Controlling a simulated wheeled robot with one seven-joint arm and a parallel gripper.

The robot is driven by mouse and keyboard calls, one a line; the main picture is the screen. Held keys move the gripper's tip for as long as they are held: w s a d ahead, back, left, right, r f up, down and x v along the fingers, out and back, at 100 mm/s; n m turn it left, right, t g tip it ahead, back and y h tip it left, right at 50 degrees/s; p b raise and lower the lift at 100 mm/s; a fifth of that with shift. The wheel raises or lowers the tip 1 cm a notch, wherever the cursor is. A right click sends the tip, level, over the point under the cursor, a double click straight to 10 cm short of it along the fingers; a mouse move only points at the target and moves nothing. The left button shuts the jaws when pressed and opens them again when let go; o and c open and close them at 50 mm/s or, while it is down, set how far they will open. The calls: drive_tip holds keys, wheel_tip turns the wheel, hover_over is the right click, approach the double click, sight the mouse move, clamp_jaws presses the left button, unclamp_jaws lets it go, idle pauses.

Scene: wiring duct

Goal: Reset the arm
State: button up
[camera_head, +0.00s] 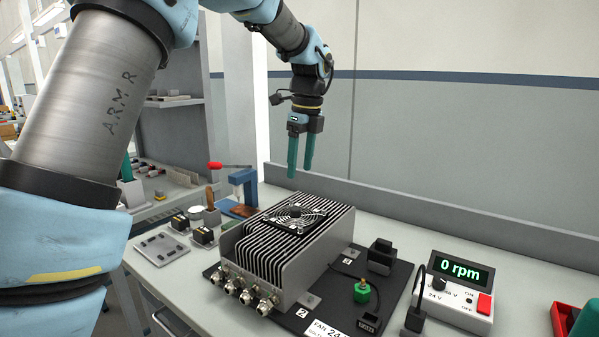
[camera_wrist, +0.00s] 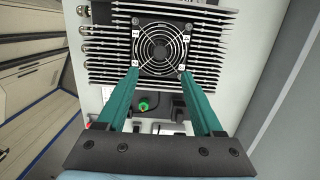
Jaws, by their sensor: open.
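My gripper (camera_head: 300,172) hangs with its teal fingers pointing down above the far side of the finned heatsink box (camera_head: 270,262), clear of it. The fingers are apart and nothing is between them. In the wrist view my gripper (camera_wrist: 158,78) shows its two fingers spread, with the round fan (camera_wrist: 162,47) and its guard seen beyond the tips. The fan also shows on top of the box in the head view (camera_head: 296,215). My arm, marked "ARM R", fills the left of the head view.
A power unit (camera_head: 456,290) reading "0 rpm" stands right of the box. A green knob (camera_head: 362,291) and black connector blocks (camera_head: 381,256) sit on the black base plate (camera_head: 398,283). A blue press (camera_head: 243,190) with a red-handled lever stands at the back left. A wall closes the back.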

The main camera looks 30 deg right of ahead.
idle(0.3)
drive_tip(key=a+f+n, duration=0.2)
drive_tip(key=a+n, duration=0.2)
drive_tip(key=a, duration=0.2)
drive_tip(key=w+a+f+n, duration=0.1)
drive_tip(key=a+f+n, duration=0.1)
drive_tip(key=a+n, duration=0.2)
drive_tip(key=a+f+n, duration=0.2)
drive_tip(key=a+n, duration=0.3)
drive_tip(key=a, duration=0.4)
drive_tip(key=shift+w+a+f, duration=0.15)
drive_tip(key=shift+a, duration=0.2)
drive_tip(key=s+a+f+n, duration=0.3)
drive_tip(key=s+a+n, duration=0.2)
drive_tip(key=a+n, duration=0.3)
drive_tip(key=s+a+f+n, duration=0.4)
drive_tip(key=s+a+n, duration=0.2)
drive_tip(key=a+n, duration=0.2)
drive_tip(key=shift+a+h, duration=0.4)
drive_tip(key=shift+a, duration=0.45)
